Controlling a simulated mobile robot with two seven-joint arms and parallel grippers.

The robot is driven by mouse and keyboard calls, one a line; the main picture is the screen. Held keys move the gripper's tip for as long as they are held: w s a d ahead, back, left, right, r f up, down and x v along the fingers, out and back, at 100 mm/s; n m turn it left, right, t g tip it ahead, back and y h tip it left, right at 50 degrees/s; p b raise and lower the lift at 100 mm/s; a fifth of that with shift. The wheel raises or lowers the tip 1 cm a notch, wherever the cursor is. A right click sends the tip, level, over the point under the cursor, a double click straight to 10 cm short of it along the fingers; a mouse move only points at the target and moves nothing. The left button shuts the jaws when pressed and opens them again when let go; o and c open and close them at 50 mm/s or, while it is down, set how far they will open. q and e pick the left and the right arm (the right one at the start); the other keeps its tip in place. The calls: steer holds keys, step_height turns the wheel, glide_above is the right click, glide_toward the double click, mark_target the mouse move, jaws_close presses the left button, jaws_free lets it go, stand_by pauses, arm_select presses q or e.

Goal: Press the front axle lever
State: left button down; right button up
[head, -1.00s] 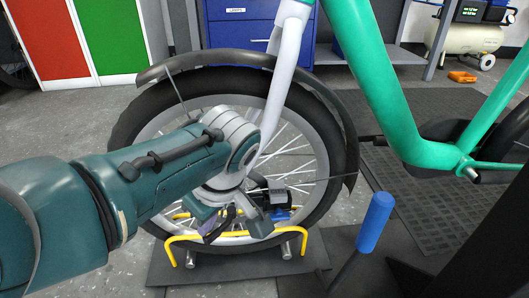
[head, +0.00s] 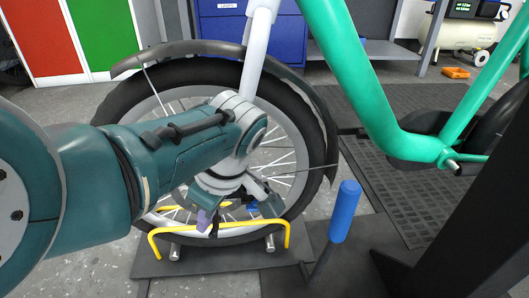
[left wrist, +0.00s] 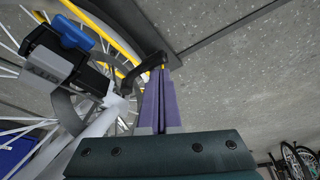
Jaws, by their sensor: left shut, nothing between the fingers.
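My left gripper (head: 205,216) is shut and empty, low in front of the bike's front wheel (head: 312,150), above the yellow stand. In the left wrist view its purple fingers (left wrist: 158,105) are together. A dark lever (left wrist: 147,70), which looks like the front axle lever, lies at the fingertips; I cannot tell whether they touch. Left of the fingers is a dark block with a blue part (left wrist: 77,34) beside the pale fork (left wrist: 100,122). In the head view my gripper hides most of the hub, and only a bit of the blue part shows. My right gripper is not in view.
A yellow wheel stand (head: 262,223) on a dark base plate holds the front wheel. A post with a blue grip (head: 345,210) rises right of it. The green frame (head: 365,75) slants across the right. A dark mat (head: 400,195) lies behind.

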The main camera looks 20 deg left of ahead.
arm_select(q)
steer(key=shift+w+a+b, duration=0.5)
steer(key=shift+w+b, duration=0.15)
steer(key=shift+b, duration=0.2)
steer(key=shift+r, duration=0.1)
steer(key=p+v, duration=0.8)
steer(key=v, duration=0.1)
steer(key=shift+d+r, duration=0.15)
steer(key=shift+r, duration=0.2)
